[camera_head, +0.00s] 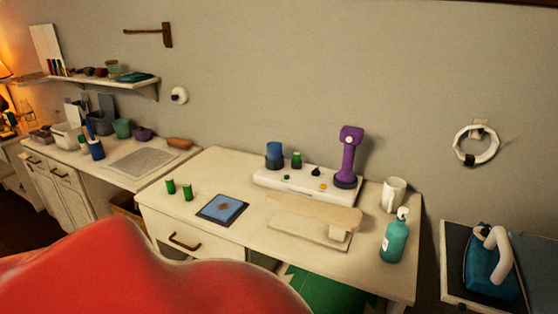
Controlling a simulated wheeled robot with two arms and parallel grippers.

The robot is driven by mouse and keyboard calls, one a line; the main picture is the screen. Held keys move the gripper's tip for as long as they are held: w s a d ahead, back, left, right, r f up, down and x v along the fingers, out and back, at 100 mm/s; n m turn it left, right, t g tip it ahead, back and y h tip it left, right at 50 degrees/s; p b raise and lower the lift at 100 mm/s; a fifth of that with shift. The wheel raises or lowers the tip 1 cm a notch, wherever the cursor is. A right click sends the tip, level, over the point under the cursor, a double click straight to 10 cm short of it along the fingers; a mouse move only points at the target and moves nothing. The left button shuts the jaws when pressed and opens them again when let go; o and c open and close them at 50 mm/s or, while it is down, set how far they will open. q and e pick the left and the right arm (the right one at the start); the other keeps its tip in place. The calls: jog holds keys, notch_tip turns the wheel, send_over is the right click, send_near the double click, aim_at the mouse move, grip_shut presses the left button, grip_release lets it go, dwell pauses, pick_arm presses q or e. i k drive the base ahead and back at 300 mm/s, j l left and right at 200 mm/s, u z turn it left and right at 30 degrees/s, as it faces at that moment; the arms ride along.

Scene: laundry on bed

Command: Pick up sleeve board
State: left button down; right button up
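The sleeve board (315,213) appears to be the pale beige wooden piece on the white desk (195,228). Its long narrow top board sits above a flat base (306,234), joined by a short block (340,231) near the right end. It lies near the front of the desk, between a blue square pad and a teal pump bottle. Neither of my grippers is in view.
A white tray (285,184) with a purple device (349,160) stands behind the board. The teal bottle (395,240) and a white mug (394,194) stand right. The blue pad (222,209) lies left. A large red shape (130,270) fills the lower left. An iron (488,270) stands far right.

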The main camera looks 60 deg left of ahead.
aim_at(344, 221)
jog(key=u, duration=1.75)
